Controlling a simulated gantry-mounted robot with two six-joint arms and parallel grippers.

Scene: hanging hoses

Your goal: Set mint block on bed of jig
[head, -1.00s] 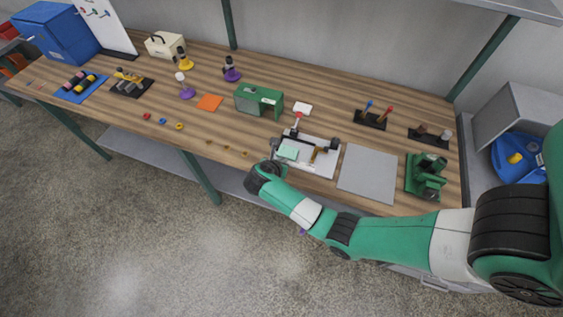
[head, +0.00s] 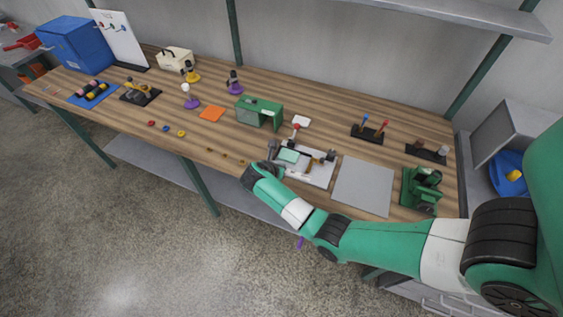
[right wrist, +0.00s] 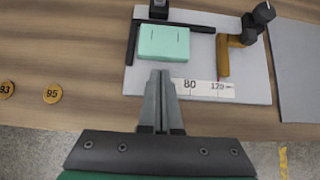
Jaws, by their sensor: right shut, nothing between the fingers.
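The mint block (right wrist: 164,42) lies flat on the pale bed of the jig (right wrist: 252,83), inside the corner of the jig's black fence. It also shows in the head view (head: 290,156). It sits very close to the fence; whether it touches is hard to tell. My right gripper (right wrist: 160,74) is shut and empty, its fingertips just in front of the block's near edge, beside the scale strip (right wrist: 197,87). In the head view my right arm reaches in from the right, and its fingertips are hard to make out. My left gripper is out of view.
A brown-yellow stop (right wrist: 223,55) and black clamp knobs stand on the jig. A grey plate (head: 363,186) lies to its right, with a green machine (head: 421,188) beyond. A green housing (head: 259,112) stands behind left. Numbered wooden discs (right wrist: 52,93) lie left.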

